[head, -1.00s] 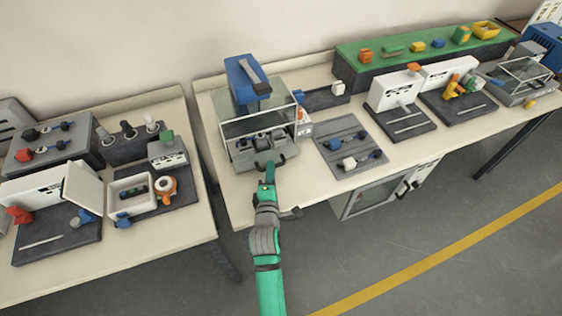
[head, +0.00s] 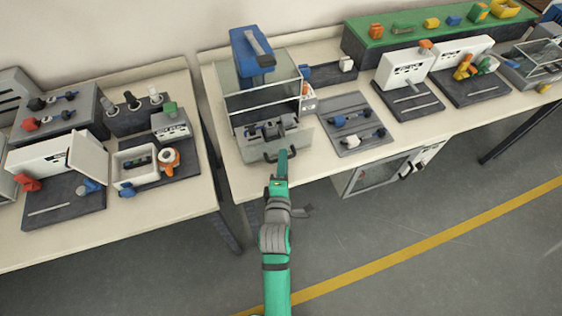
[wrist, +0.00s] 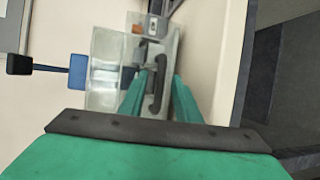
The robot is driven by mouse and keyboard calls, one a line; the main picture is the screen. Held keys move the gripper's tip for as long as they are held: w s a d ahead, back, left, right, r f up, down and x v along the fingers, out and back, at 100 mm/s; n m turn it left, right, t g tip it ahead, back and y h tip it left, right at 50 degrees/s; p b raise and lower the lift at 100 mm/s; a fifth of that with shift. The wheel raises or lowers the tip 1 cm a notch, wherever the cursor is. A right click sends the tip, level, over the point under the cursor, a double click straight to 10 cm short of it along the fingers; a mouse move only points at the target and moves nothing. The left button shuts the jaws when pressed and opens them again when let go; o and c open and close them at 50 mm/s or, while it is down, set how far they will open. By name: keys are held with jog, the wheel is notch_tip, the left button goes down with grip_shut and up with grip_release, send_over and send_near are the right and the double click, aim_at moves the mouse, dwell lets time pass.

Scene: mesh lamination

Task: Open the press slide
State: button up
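The press (head: 250,58) stands on the middle table, with a blue top block and a clear hood. Dark parts sit behind the panel. In the wrist view the handle (wrist: 157,98) lies between the two green fingers of my gripper (wrist: 160,76), with a visible gap beside it, so the gripper looks open around it. In the head view my gripper (head: 283,154) is at the handle; its fingers partly hide it.
A grey tray with dumbbell-like parts (head: 360,108) lies right of the press. A cabinet (head: 375,176) hangs below the table's front edge. Another table with devices (head: 60,160) stands at the left, across a narrow gap. The floor in front is clear.

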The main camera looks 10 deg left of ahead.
jog(key=shift+s+a, duration=0.1)
jog(key=shift+a, duration=0.15)
jog(key=v, duration=1.1)
dwell(0.5)
jog(key=s+d+m+h, duration=0.1)
jog(key=s+d+m, duration=0.3)
jog(key=s+m, duration=0.6)
jog(key=s+d+m+h, duration=0.1)
jog(key=s+d+m, duration=0.3)
jog(key=s+m, duration=0.6)
jog(key=s, duration=0.2)
jog(key=shift+s+d+f+m, duration=0.3)
jog(key=shift+s+d, duration=0.05)
jog(key=shift+s, duration=0.05)
